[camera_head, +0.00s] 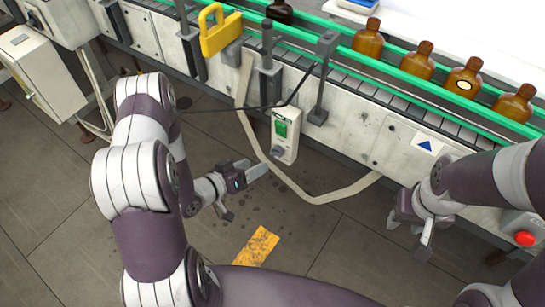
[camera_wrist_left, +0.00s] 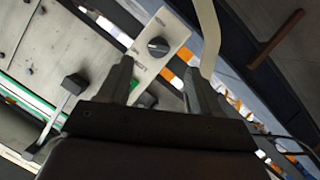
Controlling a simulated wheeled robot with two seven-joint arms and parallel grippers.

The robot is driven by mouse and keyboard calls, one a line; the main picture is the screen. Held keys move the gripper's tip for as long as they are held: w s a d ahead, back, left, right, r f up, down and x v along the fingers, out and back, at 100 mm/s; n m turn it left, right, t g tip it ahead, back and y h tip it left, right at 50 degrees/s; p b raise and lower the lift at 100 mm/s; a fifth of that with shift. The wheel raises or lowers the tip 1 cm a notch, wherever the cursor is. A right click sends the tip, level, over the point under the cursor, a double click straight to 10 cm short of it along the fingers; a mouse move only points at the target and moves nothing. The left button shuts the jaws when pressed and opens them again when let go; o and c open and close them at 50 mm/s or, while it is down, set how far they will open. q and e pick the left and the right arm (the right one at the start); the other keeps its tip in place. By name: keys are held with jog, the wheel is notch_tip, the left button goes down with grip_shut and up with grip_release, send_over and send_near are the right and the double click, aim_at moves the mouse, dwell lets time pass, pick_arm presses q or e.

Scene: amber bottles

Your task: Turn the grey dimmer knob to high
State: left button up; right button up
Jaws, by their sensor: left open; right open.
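The grey dimmer knob (camera_wrist_left: 158,47) sits on a pale control box (camera_wrist_left: 172,32) in the left wrist view, with its pointer line visible. In the head view the knob (camera_head: 277,152) is low on the box (camera_head: 291,147), below a green switch (camera_head: 281,128). My left gripper (camera_head: 247,192) is open and empty, to the left of and below the box, apart from it. In the left wrist view its fingers (camera_wrist_left: 158,90) are spread, with the knob showing beyond their tips. My right gripper (camera_head: 408,239) is open and empty at the right, away from the box.
The conveyor with green rails (camera_head: 395,70) carries several amber bottles (camera_head: 418,62). A pale hanging strap (camera_head: 325,196) loops below and beside the control box. A yellow padlock-shaped piece (camera_head: 219,32) is on the rail. A red button (camera_head: 525,239) is at right. Floor before the box is open.

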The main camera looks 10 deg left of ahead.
aim_at(274, 156)
pick_arm(q)
jog(key=x, duration=0.8)
jog(key=shift+d, duration=0.15)
jog(key=c, duration=1)
